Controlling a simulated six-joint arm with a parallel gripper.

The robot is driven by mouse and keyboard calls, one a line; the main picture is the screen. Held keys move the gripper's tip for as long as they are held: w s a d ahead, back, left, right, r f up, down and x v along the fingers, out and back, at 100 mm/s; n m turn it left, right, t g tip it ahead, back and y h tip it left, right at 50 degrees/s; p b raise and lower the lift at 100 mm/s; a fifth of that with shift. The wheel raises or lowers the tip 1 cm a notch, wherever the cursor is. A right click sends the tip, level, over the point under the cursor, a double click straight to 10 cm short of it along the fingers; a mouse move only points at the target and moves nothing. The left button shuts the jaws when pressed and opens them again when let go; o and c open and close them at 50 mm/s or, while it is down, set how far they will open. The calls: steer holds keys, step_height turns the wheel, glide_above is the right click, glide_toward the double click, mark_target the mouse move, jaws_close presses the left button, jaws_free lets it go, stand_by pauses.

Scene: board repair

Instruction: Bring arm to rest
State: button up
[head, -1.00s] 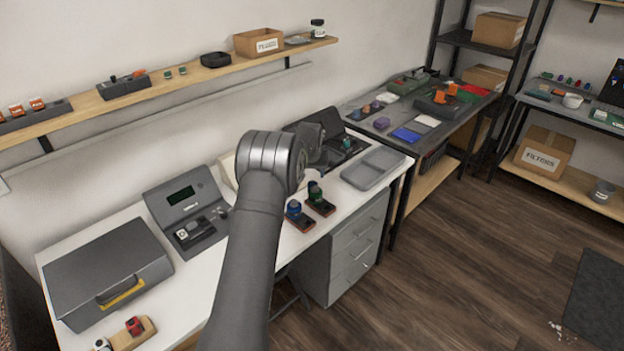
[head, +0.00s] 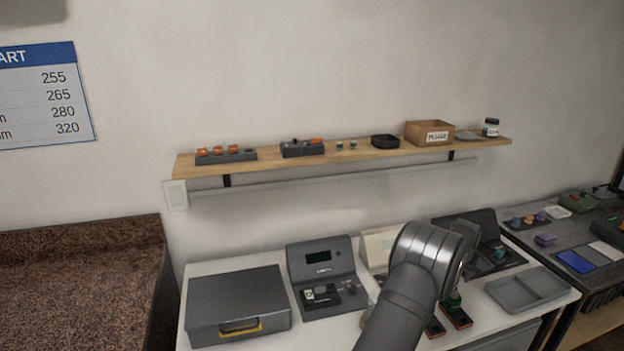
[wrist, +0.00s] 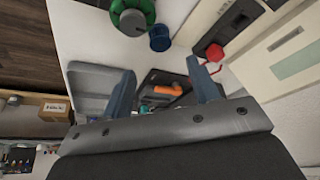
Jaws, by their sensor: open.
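My gripper (wrist: 163,95) shows in the wrist view with its two blue-grey fingers spread apart. It is open, with nothing between the fingertips. Beyond the fingers are a dark tray holding an orange tool (wrist: 168,90) and a green round knob (wrist: 132,17) beside a blue one (wrist: 160,38). In the head view my arm reaches up from the lower edge over the white bench (head: 270,262). Its wrist joint hides part of the bench behind it, and the gripper's fingers cannot be made out there.
On the bench are a grey case (head: 237,300), a grey tester with a dark display (head: 325,275), and a grey divided tray (head: 527,289). A wooden shelf (head: 365,153) on the wall holds small parts and a cardboard box (head: 429,133). A brown speckled surface (head: 80,285) is at left.

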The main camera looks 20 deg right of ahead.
steer(key=x, duration=1)
steer(key=shift+a, duration=0.15)
steer(key=shift+r, duration=0.95)
